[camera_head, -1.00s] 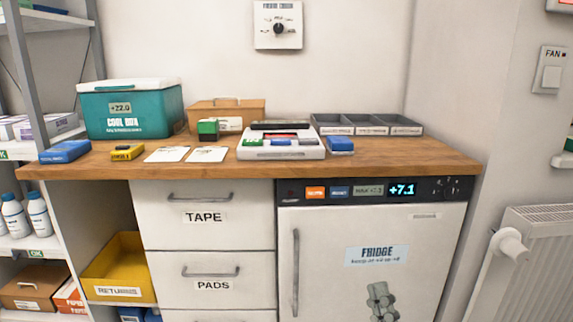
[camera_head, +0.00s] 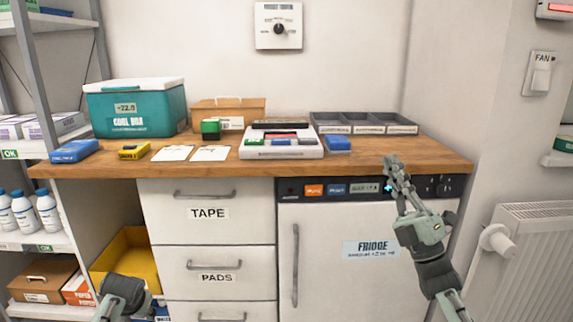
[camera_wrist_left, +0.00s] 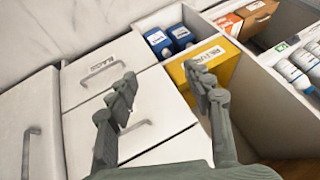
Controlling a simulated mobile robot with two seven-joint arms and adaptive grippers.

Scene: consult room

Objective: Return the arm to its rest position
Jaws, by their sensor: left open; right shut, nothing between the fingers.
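My right gripper (camera_head: 393,168) is raised in front of the upper fridge front (camera_head: 322,240), its fingers together and empty. Its fingertips show near the worktop's front edge and cover part of the fridge's display strip. The right forearm comes in from the lower right. My left arm shows only in part at the lower left of the head view. In the left wrist view my left gripper (camera_wrist_left: 163,85) is open, with nothing between its fingers. Drawers and a yellow returns bin (camera_wrist_left: 215,75) show beyond it.
The wooden worktop (camera_head: 390,152) carries a teal cool box (camera_head: 135,120), grey trays (camera_head: 365,123), a white tray, cards and small boxes. Shelves with bottles (camera_head: 47,211) stand at the left. A radiator (camera_head: 530,260) stands at the right. The worktop's front right is clear.

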